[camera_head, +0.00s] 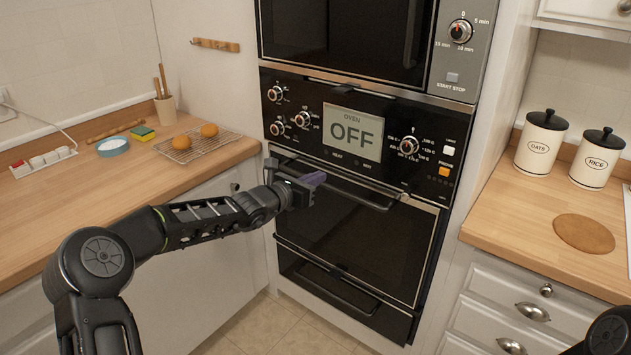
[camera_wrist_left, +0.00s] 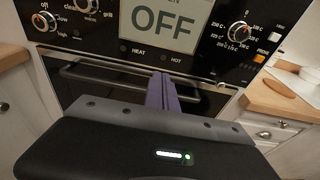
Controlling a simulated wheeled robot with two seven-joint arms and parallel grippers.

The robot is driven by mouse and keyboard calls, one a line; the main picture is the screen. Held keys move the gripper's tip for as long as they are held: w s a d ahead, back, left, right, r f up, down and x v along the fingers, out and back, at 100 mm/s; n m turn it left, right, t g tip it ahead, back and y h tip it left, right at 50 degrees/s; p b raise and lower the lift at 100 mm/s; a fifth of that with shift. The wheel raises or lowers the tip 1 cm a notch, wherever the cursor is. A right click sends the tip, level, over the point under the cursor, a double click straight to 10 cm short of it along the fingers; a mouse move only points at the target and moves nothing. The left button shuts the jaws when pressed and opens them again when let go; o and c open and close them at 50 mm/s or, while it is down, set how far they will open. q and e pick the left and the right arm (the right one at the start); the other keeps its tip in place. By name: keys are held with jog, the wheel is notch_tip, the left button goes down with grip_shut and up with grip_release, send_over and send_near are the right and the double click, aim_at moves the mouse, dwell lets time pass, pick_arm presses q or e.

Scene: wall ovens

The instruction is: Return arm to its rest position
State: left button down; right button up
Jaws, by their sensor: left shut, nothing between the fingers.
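My left gripper (camera_head: 316,180) is shut and empty, its purple fingers together in front of the upper oven door. In the left wrist view the closed fingers (camera_wrist_left: 162,92) point toward the oven front, just below the OFF display. The left arm (camera_head: 195,222) reaches in from the left, stretched out over the floor in front of the oven. The oven door (camera_head: 350,235) is closed, with its handle (camera_head: 335,185) close to the fingers; I cannot tell whether they touch. My right gripper is not in view; only a dark part of mine shows at the bottom right.
The right counter (camera_head: 535,215) holds two canisters (camera_head: 541,143) and a round brown board (camera_head: 584,234). The floor (camera_head: 275,325) before the oven is clear.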

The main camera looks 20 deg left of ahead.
pick_arm(q)
jog(key=shift+s+r, duration=0.1)
dwell(0.3)
jog(key=s+d+f+m+g+y, duration=0.1)
jog(key=s+d+f+m+g, duration=0.15)
jog(key=s+f+m, duration=0.6)
jog(key=s+d+f+m+g, duration=0.2)
jog(key=s+f+m+g, duration=0.3)
jog(key=f, duration=0.7)
jog(key=s+d+f+m+g+y, duration=0.1)
jog(key=s+d+f+m+g, duration=0.15)
jog(key=s+f, duration=0.7)
jog(key=s+d+f+m+g, duration=0.1)
jog(key=s+d+f+m, duration=0.1)
jog(key=s, duration=0.7)
jog(key=s+d+f+m+g, duration=0.2)
jog(key=s+d+f+m, duration=0.1)
jog(key=s+f+m, duration=0.2)
jog(key=s+d+f+m+g, duration=0.1)
jog(key=s+f+m, duration=0.3)
jog(key=s, duration=0.9)
jog(key=d+m, duration=0.1)
jog(key=m, duration=0.1)
jog(key=shift+s+d+m, duration=0.15)
jog(key=shift+d+m, duration=0.25)
